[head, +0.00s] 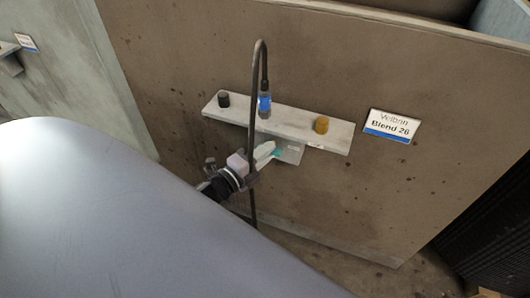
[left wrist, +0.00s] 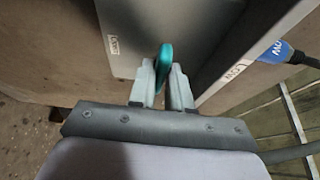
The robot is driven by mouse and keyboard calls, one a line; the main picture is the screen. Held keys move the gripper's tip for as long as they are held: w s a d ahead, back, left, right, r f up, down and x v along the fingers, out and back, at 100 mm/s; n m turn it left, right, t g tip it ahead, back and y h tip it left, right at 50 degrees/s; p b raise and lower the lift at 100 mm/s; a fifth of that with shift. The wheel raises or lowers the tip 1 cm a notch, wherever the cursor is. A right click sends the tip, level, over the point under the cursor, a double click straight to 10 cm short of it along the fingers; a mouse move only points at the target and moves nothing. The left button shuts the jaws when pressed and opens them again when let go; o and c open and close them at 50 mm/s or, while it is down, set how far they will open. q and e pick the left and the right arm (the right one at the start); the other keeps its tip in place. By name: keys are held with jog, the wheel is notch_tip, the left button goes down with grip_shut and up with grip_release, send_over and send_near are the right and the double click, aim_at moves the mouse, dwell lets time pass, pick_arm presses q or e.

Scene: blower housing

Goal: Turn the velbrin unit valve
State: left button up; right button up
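The unit is a grey box (head: 291,152) under a metal bracket on a brown panel, by a sign reading "Velbrin Blend 26" (head: 391,125). A teal valve handle (head: 277,153) sits on the box's left side. In the left wrist view the teal handle (left wrist: 165,57) stands on edge between my fingertips, beside the grey box face (left wrist: 125,35). My left gripper (head: 268,154) reaches it from the lower left; in the wrist view its fingers (left wrist: 163,82) appear closed on the handle, with little gap either side. My right gripper is not in view.
The metal bracket (head: 337,134) carries a black knob (head: 224,99), a blue connector (head: 264,103) and an amber knob (head: 321,124). A black cable (head: 256,60) loops up from the connector and hangs down close behind my left gripper. Another labelled panel (head: 60,75) stands at left.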

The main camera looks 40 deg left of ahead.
pick_arm(q)
grip_shut()
jog(key=shift+f, duration=0.1)
jog(key=n+t+y+b, duration=0.1)
jog(key=n+y, duration=0.1)
jog(key=n, duration=0.4)
jog(key=n+t+y+b, duration=0.2)
jog(key=n, duration=0.4)
jog(key=n+t+y+b, duration=0.1)
jog(key=n+y, duration=0.1)
jog(key=n, duration=0.5)
jog(key=shift+d+f+b, duration=0.25)
jog(key=shift+b, duration=0.1)
jog(key=shift+n+y, duration=0.3)
jog(key=shift+n, duration=0.1)
jog(key=o, duration=0.6)
grip_release()
jog(key=shift+c, duration=0.2)
